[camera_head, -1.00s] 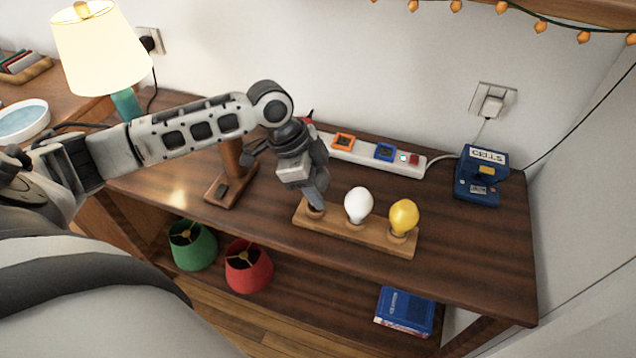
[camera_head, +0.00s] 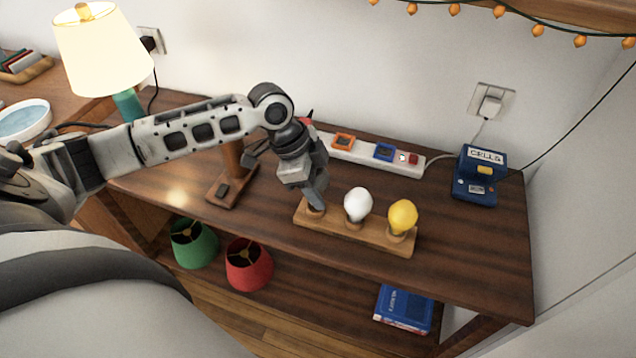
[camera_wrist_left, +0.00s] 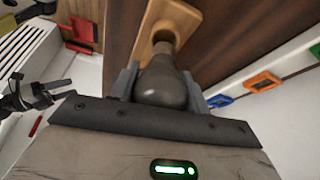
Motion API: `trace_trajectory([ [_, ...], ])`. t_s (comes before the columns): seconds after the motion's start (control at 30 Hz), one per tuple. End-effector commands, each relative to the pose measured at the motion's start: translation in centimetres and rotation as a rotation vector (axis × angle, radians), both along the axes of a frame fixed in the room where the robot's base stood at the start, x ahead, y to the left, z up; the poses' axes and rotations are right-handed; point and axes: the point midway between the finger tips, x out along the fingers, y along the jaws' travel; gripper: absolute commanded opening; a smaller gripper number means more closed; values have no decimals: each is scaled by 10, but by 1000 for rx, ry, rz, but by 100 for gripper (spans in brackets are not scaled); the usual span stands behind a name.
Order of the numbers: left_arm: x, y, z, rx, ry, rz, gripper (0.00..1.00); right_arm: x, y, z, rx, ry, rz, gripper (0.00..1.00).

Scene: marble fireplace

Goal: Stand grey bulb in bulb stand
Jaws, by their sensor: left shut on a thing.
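The bulb stand (camera_head: 350,233) is a wooden bar on the table. A white bulb (camera_head: 358,203) stands upright in its middle place and a yellow bulb (camera_head: 402,216) in its right place. My left gripper (camera_head: 316,203) points down over the left place, shut on the grey bulb. In the left wrist view the grey bulb (camera_wrist_left: 162,80) sits between the fingers, its narrow neck at the hole of the stand (camera_wrist_left: 152,22). The gripper hides most of the bulb in the head view. How deep the neck sits, I cannot tell.
A power strip (camera_head: 357,153) lies behind the stand. A blue box (camera_head: 480,178) stands at the back right. A wooden lamp base (camera_head: 228,190) is left of my gripper. Green (camera_head: 193,246) and red (camera_head: 249,266) shades and a blue book (camera_head: 403,309) are on the lower shelf.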

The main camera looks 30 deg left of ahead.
Motion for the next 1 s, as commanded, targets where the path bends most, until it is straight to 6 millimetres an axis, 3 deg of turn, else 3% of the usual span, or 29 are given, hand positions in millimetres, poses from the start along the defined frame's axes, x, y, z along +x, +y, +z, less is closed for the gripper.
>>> trace_trajectory([
  [0.23,0,0,1,-1,1,1,24,0,0,8,0,-1,0,72],
  [1.0,0,0,-9,0,1,0,24,1,0,5,0,-2,0,72],
])
